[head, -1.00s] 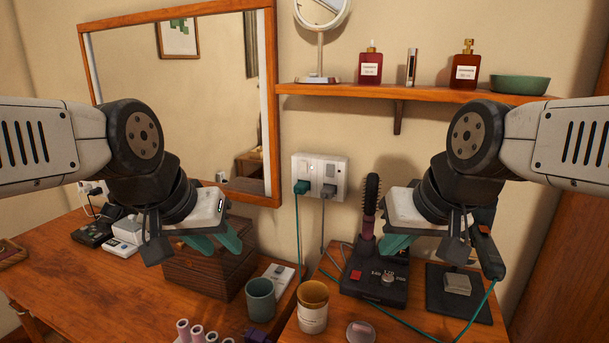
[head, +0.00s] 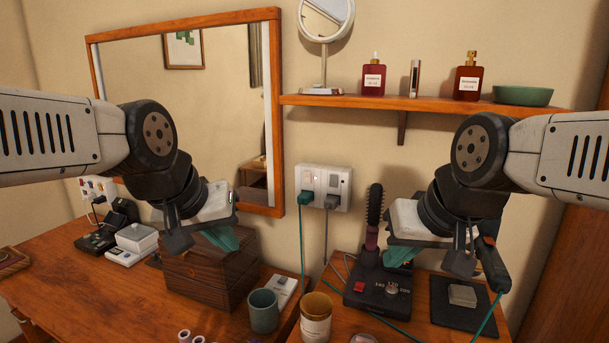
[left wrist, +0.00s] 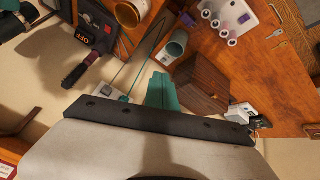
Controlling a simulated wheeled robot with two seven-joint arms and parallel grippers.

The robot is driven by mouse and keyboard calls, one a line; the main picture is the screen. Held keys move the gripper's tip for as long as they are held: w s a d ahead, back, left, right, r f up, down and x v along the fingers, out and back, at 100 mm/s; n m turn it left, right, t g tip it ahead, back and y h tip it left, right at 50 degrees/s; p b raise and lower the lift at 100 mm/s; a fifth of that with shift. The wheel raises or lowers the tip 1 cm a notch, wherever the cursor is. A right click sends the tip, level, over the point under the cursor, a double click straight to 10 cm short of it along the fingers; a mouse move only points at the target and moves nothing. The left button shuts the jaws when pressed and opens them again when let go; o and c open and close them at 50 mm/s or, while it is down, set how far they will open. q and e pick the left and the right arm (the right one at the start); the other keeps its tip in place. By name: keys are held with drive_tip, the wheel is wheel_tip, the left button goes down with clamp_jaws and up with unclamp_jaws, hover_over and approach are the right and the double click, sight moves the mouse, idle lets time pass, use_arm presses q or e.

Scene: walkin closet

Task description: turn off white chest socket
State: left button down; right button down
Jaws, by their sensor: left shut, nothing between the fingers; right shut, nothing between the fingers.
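I cannot tell which socket the task names. My left gripper (head: 222,238), shut and empty, is before the wooden box, left of and below the central socket. My right gripper (head: 400,256), shut and empty, is right of and below it.
A brown wooden box (head: 208,275), a teal cup (head: 264,311) and a white power strip (head: 282,291) stand on the table. A hairbrush (head: 374,217) stands on a black base (head: 377,289) near my right gripper. A shelf (head: 420,106) with bottles is above. The wall before the central socket is clear.

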use_arm(q)
drive_tip(key=w+d+r+n+t, duration=0.1)
drive_tip(key=w+d+r+n, duration=0.1)
drive_tip(key=w+n, duration=0.2)
drive_tip(key=w+d+r+n, duration=0.2)
drive_tip(key=w+d+n, duration=0.1)
drive_tip(key=w, duration=0.8)
drive_tip(key=w+d+r+n+t+h, duration=0.1)
drive_tip(key=w+d+r+n, duration=0.1)
drive_tip(key=w+n, duration=0.4)
drive_tip(key=shift+w+d+r+t, duration=0.3)
drive_tip(key=shift+w+d+r, duration=0.15)
drive_tip(key=shift+w, duration=0.75)
drive_tip(key=shift+f, duration=0.1)
approach(306, 175)
drive_tip(key=shift+x, duration=3)
